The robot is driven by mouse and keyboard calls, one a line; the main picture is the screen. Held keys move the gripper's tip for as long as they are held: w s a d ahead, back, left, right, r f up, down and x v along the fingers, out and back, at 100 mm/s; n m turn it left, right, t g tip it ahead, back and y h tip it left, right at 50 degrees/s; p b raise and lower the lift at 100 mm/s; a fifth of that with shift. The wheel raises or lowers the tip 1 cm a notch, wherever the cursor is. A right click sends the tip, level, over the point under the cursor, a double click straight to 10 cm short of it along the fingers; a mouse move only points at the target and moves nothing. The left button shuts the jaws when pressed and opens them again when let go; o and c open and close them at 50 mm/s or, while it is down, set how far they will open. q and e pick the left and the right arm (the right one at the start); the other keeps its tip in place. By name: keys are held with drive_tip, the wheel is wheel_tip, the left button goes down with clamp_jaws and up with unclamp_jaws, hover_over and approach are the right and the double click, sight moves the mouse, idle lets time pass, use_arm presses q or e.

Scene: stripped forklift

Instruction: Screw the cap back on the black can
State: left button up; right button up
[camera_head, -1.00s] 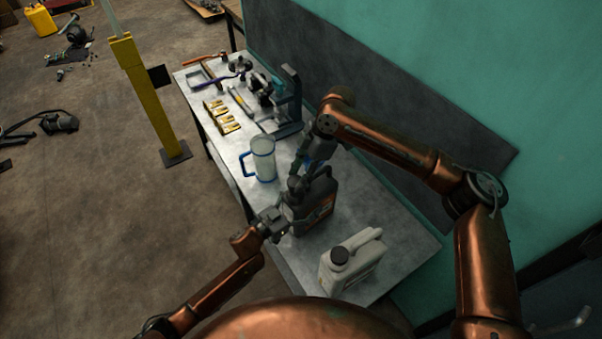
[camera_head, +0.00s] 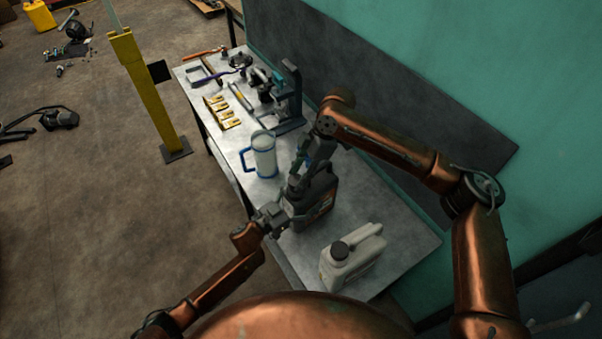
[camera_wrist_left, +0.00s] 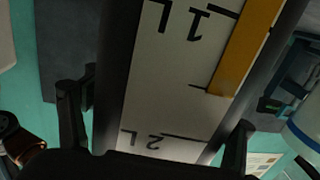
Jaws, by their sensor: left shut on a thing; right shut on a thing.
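The black can (camera_head: 322,200) stands upright on the metal table. My left gripper (camera_head: 284,219) is shut on its near side. In the left wrist view the can's side (camera_wrist_left: 165,75) fills the middle, with a pale level strip marked 1L and 2L, and a finger lies on each side of it. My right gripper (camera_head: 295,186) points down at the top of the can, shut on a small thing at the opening. That thing looks like the cap, but the fingers hide it. I cannot tell how the cap sits on the neck.
A grey-white can with a black cap (camera_head: 352,257) stands close by at the front. A clear jug with blue trim (camera_head: 264,158) stands just behind the black can. Tools and yellow pieces (camera_head: 222,112) lie at the table's far end.

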drive_tip(key=shift+f, duration=0.55)
idle(0.4)
